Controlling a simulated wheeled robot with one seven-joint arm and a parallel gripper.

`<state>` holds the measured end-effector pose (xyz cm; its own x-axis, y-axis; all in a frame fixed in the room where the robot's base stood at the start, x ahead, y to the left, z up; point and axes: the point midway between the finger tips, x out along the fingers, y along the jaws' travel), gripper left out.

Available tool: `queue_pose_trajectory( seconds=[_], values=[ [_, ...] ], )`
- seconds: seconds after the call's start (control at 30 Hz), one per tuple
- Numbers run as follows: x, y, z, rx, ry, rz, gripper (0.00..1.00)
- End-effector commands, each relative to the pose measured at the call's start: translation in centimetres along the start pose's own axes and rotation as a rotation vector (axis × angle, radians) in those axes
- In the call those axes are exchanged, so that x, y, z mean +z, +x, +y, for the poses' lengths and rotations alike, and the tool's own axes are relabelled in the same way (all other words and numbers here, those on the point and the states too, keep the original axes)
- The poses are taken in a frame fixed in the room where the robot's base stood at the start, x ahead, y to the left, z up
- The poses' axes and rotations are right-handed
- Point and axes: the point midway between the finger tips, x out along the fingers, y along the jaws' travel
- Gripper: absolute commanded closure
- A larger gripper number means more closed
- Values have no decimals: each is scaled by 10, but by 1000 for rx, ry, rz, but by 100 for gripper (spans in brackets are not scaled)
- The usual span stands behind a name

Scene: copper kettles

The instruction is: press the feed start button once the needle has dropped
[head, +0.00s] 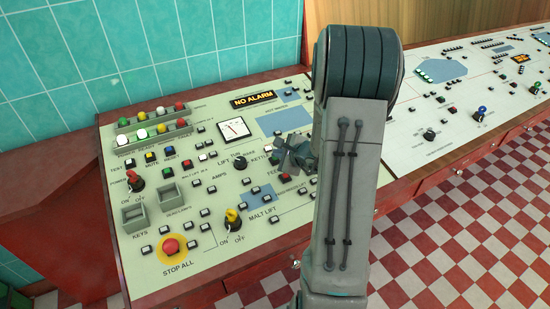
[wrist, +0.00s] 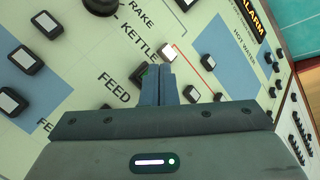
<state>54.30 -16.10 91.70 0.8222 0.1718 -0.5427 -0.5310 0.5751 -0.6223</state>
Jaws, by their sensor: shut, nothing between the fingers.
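The sloping control panel (head: 190,235) carries a square white dial gauge (head: 234,129) in the head view; its thin needle is too small to read surely. My gripper (head: 291,152) is shut and empty over the KETTLE and FEED labels. In the wrist view my closed fingertips (wrist: 158,69) point at the panel just right of the FEED label. A dark button with a green face (wrist: 144,72) shows at the left side of the fingertips, partly hidden by them. I cannot tell whether the fingers touch it. A button with a lit white face (wrist: 168,51) sits beside the KETTLE label.
A NO ALARM display (head: 252,99) is lit at the panel's top. A red STOP ALL button (head: 171,246), a yellow malt lift knob (head: 233,217) and a red power knob (head: 135,181) stand up from the panel. A black-and-white button (wrist: 192,93) is right of my fingers.

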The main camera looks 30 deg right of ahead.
Motion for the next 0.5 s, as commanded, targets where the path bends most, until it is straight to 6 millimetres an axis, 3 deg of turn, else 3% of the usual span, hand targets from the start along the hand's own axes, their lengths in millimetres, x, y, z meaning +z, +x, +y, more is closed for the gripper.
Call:
queue_pose_trajectory(
  seconds=[0.5],
  values=[
    [5, -6, -5, -1, 1, 0, 100]
  ],
)
